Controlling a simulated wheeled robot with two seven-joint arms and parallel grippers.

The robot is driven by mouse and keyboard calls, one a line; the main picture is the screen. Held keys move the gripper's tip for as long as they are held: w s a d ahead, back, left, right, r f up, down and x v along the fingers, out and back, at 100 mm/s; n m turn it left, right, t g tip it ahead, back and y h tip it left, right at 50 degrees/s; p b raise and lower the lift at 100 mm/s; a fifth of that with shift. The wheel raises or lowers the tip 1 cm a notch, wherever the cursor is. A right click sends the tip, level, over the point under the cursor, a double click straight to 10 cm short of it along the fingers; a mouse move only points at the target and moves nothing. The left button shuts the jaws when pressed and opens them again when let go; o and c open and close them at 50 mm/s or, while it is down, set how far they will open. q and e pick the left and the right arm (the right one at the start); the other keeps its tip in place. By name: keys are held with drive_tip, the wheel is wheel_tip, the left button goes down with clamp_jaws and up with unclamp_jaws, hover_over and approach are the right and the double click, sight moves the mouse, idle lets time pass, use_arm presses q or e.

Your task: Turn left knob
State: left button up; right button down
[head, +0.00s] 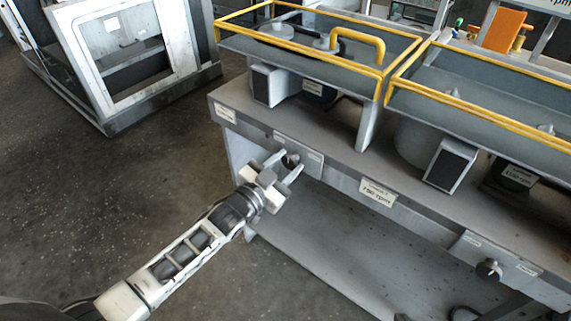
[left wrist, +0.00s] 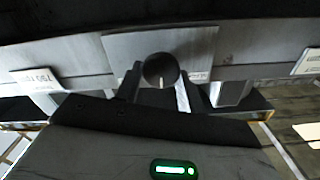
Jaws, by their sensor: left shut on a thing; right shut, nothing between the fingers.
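The left knob (head: 292,160) is a dark round knob on a light plate on the front face of the grey bench. In the left wrist view the knob (left wrist: 161,70) is round, with a short pale mark low on its face. My left gripper (head: 284,170) reaches it from the front, one finger on either side, and is shut on it. A second knob (head: 489,268) sits further right on the same front face, with no gripper near it. My right gripper is not in view.
The grey bench (head: 330,170) carries yellow-railed trays (head: 470,104) and a label reading 750 rpm (head: 377,191). A white-framed cabinet (head: 125,60) stands at the upper left. The floor left of the bench is clear.

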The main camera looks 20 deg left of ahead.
use_arm(q)
drive_tip(key=m, duration=0.5)
drive_tip(key=shift+d+f+m, duration=0.1)
drive_tip(key=shift+f+m, duration=0.05)
drive_tip(key=shift+m, duration=0.15)
drive_tip(key=m+b, duration=0.1)
drive_tip(key=m, duration=0.4)
drive_tip(key=shift+m, duration=0.4)
drive_tip(key=o, duration=1)
drive_tip(key=shift+c, duration=0.2)
drive_tip(key=b+v, duration=0.1)
drive_tip(key=v, duration=1.5)
drive_tip(key=shift+d, duration=0.1)
